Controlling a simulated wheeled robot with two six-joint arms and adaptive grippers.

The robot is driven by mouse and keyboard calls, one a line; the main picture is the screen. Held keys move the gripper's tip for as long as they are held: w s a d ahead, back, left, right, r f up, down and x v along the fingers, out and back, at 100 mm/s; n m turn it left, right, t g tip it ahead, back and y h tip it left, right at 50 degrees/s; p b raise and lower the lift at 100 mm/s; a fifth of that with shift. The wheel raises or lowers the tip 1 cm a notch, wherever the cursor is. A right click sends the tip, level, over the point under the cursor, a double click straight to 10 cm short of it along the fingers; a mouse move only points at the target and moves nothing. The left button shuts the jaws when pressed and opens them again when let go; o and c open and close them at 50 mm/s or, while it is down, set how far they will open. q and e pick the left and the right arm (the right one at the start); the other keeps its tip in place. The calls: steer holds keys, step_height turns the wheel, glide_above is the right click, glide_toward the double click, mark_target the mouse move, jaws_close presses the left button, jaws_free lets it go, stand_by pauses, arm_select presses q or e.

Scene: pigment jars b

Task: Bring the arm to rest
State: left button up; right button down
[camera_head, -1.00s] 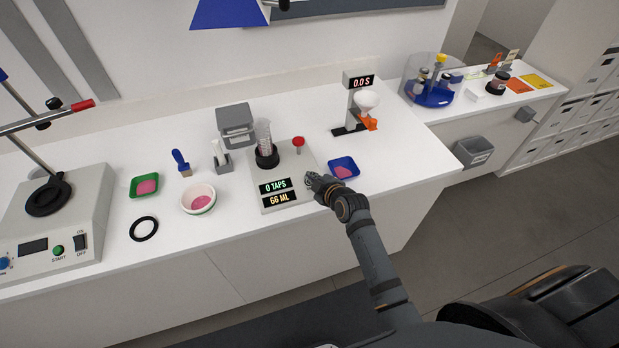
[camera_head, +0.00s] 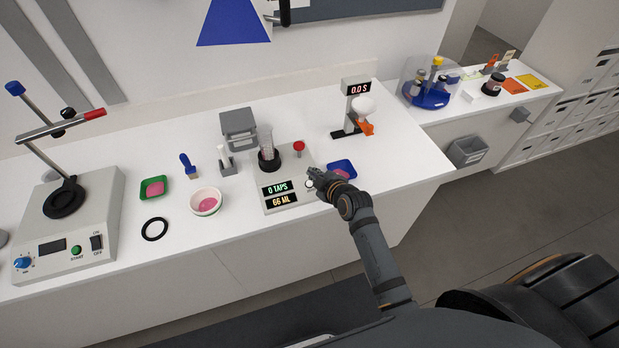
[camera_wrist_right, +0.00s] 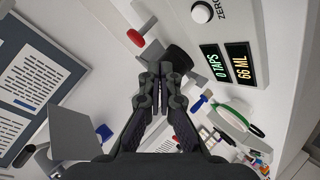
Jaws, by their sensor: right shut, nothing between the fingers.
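My right gripper (camera_head: 318,182) is over the right edge of the tap machine (camera_head: 303,163), near its displays, which read 0 TAPS and 66 ML. The gripper is shut and empty, and its closed fingers (camera_wrist_right: 163,75) show in the right wrist view. A clear measuring cylinder (camera_head: 266,141) stands upright in the dark holder of that machine. My left gripper is not in view.
A white bowl (camera_head: 205,201), a green tray (camera_head: 153,188), a black ring (camera_head: 154,229) and a blue brush (camera_head: 188,166) lie to the left. A funnel stand (camera_head: 356,112) is behind the gripper.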

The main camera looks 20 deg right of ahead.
stand_by(0.3)
stand_by(0.4)
steer(key=s+d+m+g+h, duration=0.1)
steer(key=s+d+m+g, duration=0.2)
steer(key=s, duration=0.5)
steer(key=s+d+m+g+h, duration=0.1)
steer(key=s+d+m+g, duration=0.2)
steer(key=s, duration=0.6)
steer(key=s+d+m+g+h, duration=0.1)
steer(key=s+m+g, duration=0.2)
steer(key=s+m, duration=0.35)
steer(key=s+d+f+b, duration=0.1)
steer(key=f+b, duration=0.1)
steer(key=f, duration=0.8)
steer(key=s+d+f+n+g+b, duration=0.1)
steer(key=f+b, duration=0.1)
steer(key=f, duration=0.9)
steer(key=s+d+f+b, duration=0.1)
steer(key=s+f+b, duration=0.1)
steer(key=f, duration=0.8)
steer(key=s+f+g+b, duration=0.1)
steer(key=s+f+b, duration=0.3)
steer(key=s+f, duration=1.4)
step_height(320, 180, down, 4)
steer(key=shift+s+d+r, duration=0.2)
steer(key=shift+s+d, duration=0.1)
steer(key=shift+d, duration=0.1)
